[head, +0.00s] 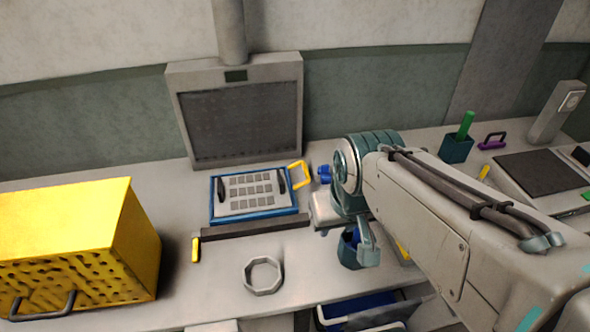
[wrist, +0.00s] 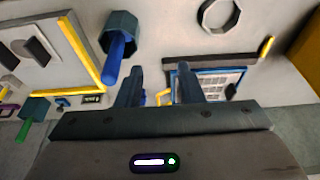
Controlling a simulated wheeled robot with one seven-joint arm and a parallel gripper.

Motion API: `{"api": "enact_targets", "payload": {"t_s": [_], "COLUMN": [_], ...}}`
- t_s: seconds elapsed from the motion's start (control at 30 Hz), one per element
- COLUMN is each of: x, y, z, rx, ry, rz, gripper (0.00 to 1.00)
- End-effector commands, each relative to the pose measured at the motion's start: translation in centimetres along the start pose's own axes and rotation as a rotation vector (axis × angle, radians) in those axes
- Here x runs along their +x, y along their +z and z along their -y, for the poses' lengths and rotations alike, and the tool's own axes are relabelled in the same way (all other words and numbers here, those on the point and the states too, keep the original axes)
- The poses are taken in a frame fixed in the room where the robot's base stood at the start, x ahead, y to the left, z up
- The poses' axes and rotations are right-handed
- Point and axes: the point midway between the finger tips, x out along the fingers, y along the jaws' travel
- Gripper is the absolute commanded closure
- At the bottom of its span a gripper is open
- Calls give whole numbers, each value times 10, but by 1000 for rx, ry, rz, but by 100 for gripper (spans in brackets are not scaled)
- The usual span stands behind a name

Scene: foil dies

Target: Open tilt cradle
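I take the tilt cradle to be the blue-framed panel (head: 215,212) with a pale plate, rows of grey squares and two dark clips. It sits on the bench in front of the grey screen. A yellow handle (head: 299,174) stands at its right edge. In the wrist view the blue frame (wrist: 207,71) shows beyond the fingers, partly hidden by the right finger, with part of the yellow handle (wrist: 164,98). My gripper (wrist: 159,68) is open, with nothing between its fingers. In the head view my arm ends right of the cradle, apart from the handle.
A dark bar (head: 255,227) with a yellow end lies in front of the cradle. A grey ring (head: 263,275) and a large yellow box (head: 75,245) are nearer. A dark hexagonal cup (wrist: 120,27) holds a blue-handled thing. A screen (head: 240,115) stands behind.

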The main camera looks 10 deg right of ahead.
Motion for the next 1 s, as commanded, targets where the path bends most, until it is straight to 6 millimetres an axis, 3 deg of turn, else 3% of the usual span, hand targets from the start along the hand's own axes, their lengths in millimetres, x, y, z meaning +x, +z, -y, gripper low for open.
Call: {"api": "enact_targets", "payload": {"t_s": [0.17, 0.53, 0.77, 1.0], "x": [-3, 9, 40, 88], "y": [-27, -148, -218, -280], "z": [-1, -9, -20, -38], "rx": [2, 0, 2, 9], "ry": [0, -24, -61, -116], "rz": [23, 123, 185, 242], "gripper": [66, 66, 66, 66]}}
